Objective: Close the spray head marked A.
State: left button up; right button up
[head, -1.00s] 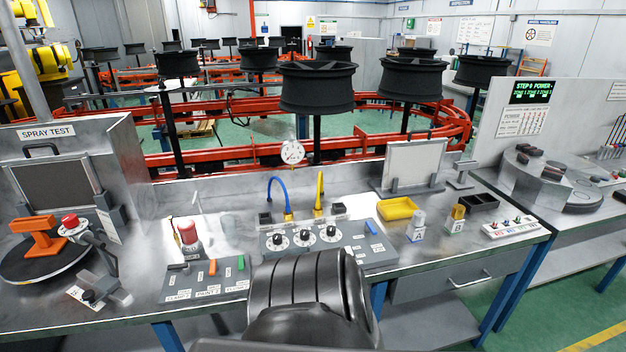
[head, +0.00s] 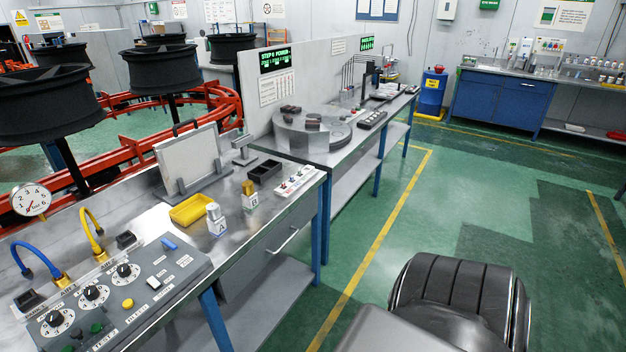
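A small silver-topped piece (head: 213,211) with a white label marked A stands on the steel bench, just right of the yellow tray. I cannot tell from here whether it is open or closed. A similar brass-topped piece marked B (head: 248,196) stands to its right. Neither of my grippers is in view. Only a dark ribbed part of my own arm shows at the bottom right, over the floor and away from the bench.
A grey control panel (head: 190,262) with dials and buttons lies at the bench's left, with blue (head: 37,257) and yellow (head: 92,232) hoses behind it. A yellow tray (head: 190,209), black box (head: 264,171) and framed white board (head: 187,158) stand nearby. Green floor right of the bench is clear.

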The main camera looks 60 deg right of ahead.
aim_at(217, 228)
jog(key=z, duration=1.05)
